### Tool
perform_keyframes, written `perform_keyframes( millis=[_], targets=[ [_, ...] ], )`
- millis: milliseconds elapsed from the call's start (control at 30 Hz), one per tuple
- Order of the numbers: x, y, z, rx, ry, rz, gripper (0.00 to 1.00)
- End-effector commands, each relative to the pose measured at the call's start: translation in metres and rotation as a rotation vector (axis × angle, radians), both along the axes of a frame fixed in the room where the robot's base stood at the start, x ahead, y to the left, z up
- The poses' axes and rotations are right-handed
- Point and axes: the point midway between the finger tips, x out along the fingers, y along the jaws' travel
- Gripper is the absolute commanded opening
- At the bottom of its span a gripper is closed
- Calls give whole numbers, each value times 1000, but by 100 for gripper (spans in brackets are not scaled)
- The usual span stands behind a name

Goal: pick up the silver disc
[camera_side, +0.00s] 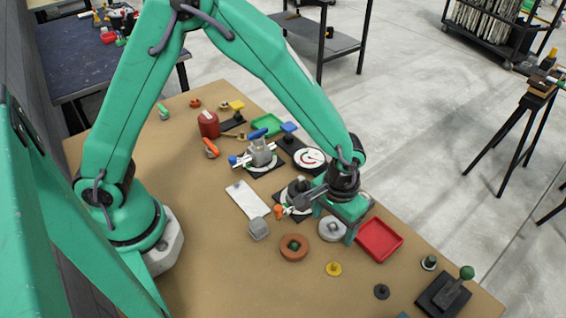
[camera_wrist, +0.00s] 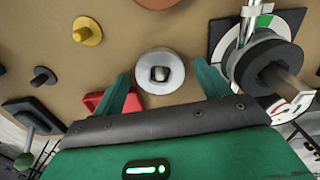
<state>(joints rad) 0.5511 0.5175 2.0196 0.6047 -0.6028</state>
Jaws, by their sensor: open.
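The silver disc (camera_side: 332,229) lies on the brown tabletop, partly hidden by my gripper in the side view. In the wrist view the silver disc (camera_wrist: 147,84) is round and pale grey, with a darker knob in its middle. My gripper (camera_side: 335,222) is open and low over it. In the wrist view the two green fingers of my gripper (camera_wrist: 161,72) stand to either side of the disc, with a gap on both sides. I cannot tell how far the fingertips are above the table.
A red tray (camera_side: 379,240) is right of my gripper. A dial fixture (camera_wrist: 262,45) stands close to one finger.

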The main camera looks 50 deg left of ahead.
Motion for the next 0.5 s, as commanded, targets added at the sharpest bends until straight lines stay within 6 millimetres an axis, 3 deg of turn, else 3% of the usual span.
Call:
perform_keyframes(
  millis=[67, 300, 500],
  targets=[
    [0, 0, 0, 0, 0, 0, 72],
    [0, 0, 0, 0, 0, 0, 26],
    [0, 0, 0, 0, -1, 0, 26]
  ],
)
